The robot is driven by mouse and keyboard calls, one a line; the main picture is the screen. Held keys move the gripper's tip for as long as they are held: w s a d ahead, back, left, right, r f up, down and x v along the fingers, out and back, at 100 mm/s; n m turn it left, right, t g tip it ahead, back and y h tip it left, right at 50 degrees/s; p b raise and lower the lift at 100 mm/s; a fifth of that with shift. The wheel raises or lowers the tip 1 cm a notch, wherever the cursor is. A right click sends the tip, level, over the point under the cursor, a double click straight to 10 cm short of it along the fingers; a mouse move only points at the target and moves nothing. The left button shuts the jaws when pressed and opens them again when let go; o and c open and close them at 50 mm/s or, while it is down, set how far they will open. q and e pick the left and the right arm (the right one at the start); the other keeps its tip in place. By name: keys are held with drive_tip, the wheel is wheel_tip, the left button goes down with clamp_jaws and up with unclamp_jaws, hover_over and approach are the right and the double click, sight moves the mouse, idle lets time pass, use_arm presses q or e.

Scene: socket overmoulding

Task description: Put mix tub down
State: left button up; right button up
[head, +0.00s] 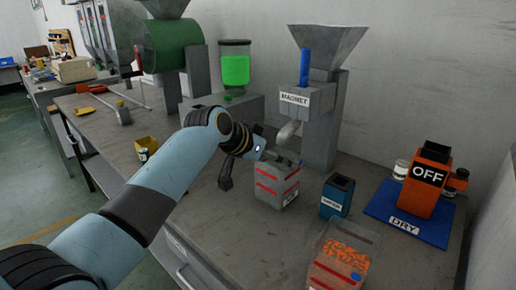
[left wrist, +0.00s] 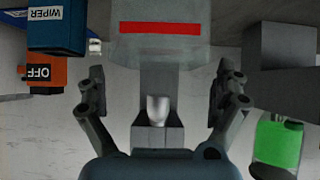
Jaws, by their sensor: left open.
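A grey boxy tub (head: 275,190) with red bands, which I take for the mix tub, stands upright on the bench in front of the magnet separator. The lettering on its small label is too small to read. In the left wrist view the tub (left wrist: 135,48) shows at the top with one red band. My left gripper (left wrist: 160,82) is open, one finger on each side, with a gap between the fingers below the tub in that view. In the head view my left gripper (head: 256,168) is at the tub's back left, partly hidden by the tub. My right gripper is not in view.
The magnet separator (head: 318,125) and its spout (head: 289,131) stand behind the tub. A blue wiper box (head: 337,197), a clear tub of orange pellets (head: 340,262) and an orange OFF unit (head: 427,185) on a blue DRY mat (head: 388,212) stand right. A yellow cup (head: 146,147) stands left.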

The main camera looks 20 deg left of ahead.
use_arm(q)
drive_tip(key=v, duration=1)
drive_tip(key=shift+s+r+p, duration=0.2)
drive_tip(key=shift+p, duration=0.2)
drive_tip(key=s+a+f+n+g+y, duration=0.1)
drive_tip(key=s+f+g+y, duration=0.15)
drive_tip(key=s, duration=0.85)
drive_tip(key=s+a+f+n+g+y, duration=0.1)
drive_tip(key=s+a+f+g, duration=0.15)
drive_tip(key=s, duration=0.85)
drive_tip(key=s+a+f+n+g+y, duration=0.1)
drive_tip(key=s+f, duration=0.3)
drive_tip(key=s, duration=0.7)
wheel_tip(320, 180, down, 30)
drive_tip(key=s+a+g+b, duration=0.2)
drive_tip(key=b, duration=0.1)
drive_tip(key=s+a+f+b, duration=0.1)
drive_tip(key=s+f+b, duration=0.1)
drive_tip(key=s+f, duration=1.5)
drive_tip(key=shift+s+a+f+n+g, duration=0.2)
drive_tip(key=shift+s+n+g, duration=0.2)
drive_tip(key=shift+s, duration=0.35)
